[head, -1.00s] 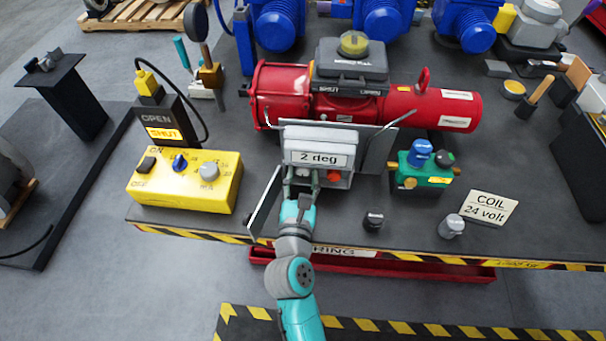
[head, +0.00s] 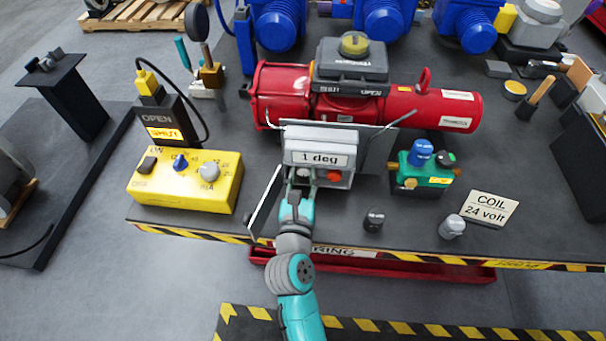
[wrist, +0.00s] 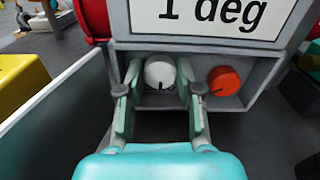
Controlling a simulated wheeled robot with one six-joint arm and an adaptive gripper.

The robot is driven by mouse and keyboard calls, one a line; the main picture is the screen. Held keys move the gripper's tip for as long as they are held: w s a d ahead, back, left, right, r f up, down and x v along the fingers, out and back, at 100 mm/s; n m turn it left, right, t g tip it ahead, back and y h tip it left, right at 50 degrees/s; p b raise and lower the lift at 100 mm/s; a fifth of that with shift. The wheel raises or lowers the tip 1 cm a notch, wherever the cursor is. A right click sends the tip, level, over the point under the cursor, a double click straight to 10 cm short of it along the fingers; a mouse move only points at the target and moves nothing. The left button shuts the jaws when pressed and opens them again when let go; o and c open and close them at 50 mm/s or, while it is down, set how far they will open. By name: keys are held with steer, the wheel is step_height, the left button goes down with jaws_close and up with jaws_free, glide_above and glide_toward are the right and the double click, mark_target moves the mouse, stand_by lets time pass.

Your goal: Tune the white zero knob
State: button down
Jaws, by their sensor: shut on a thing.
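The white zero knob (wrist: 160,73) sits in a recess under the display of the grey positioner box (head: 318,143). My gripper (wrist: 160,90) has its two fingers on either side of the knob, shut on it; it also shows in the head view (head: 303,180), where it hides most of the knob. A dark mark on the knob's face points down. The display (wrist: 207,18) reads "1 deg". An orange-red knob (wrist: 223,81) is to the right of the white one, and it also shows in the head view (head: 334,176).
An open grey cover plate (head: 265,200) stands close at the left of my gripper. A yellow box with knobs (head: 185,185) is further left. A green and blue regulator (head: 422,168) stands to the right. Two small loose caps (head: 374,221) (head: 452,227) lie near the table's front edge.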

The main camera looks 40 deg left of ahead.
steer(key=shift+n, duration=1)
steer(key=c, duration=1)
jaws_free()
steer(key=shift+c, duration=0.2)
steer(key=v, duration=1.2)
steer(key=shift+f, duration=0.1)
